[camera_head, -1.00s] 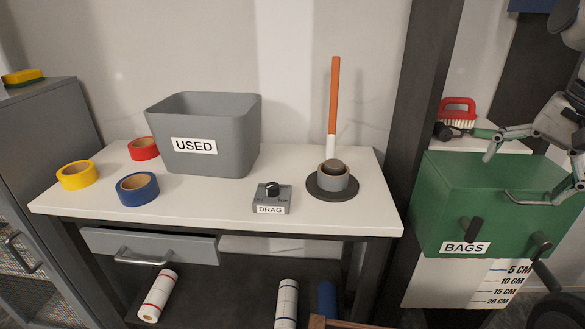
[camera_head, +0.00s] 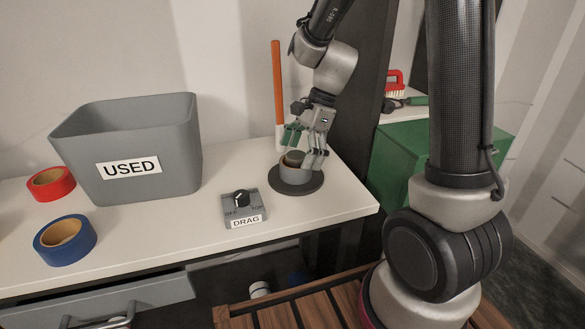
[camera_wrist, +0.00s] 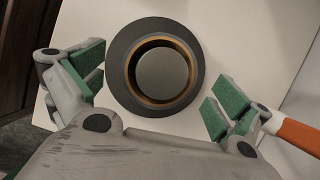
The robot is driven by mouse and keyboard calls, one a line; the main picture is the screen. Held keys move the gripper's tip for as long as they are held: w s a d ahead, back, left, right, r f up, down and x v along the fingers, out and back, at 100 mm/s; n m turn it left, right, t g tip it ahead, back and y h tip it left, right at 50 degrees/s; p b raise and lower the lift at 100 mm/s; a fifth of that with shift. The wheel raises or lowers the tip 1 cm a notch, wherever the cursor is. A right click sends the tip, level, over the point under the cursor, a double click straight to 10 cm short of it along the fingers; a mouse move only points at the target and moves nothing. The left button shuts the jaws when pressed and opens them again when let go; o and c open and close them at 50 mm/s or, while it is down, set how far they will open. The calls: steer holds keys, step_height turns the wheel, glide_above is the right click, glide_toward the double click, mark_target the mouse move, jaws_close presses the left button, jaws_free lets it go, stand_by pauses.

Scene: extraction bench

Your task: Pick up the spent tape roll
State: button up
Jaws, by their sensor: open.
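The spent tape roll (camera_head: 292,175) is a short grey ring with a brown core. It sits around a grey post on a dark round base (camera_head: 275,186) near the bench's right end. In the wrist view the roll (camera_wrist: 160,104) is seen from above, with the post top inside its core. My gripper (camera_head: 303,148) is open and empty, just over the roll. In the wrist view its green pads stand apart on either side of the roll, and no contact shows.
An orange and white rod (camera_head: 278,85) stands upright close behind my gripper. A DRAG knob box (camera_head: 240,208) and a grey USED bin (camera_head: 130,150) stand left of the roll. Red (camera_head: 50,183) and blue (camera_head: 65,240) tapes lie further left. A green box (camera_head: 400,150) is at right.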

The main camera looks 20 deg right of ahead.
steer(key=x, duration=0.3)
steer(key=shift+d, duration=0.1)
steer(key=shift+r, duration=0.1)
steer(key=c, duration=1)
steer(key=shift+o, duration=0.2)
step_height(320, 180, up, 10)
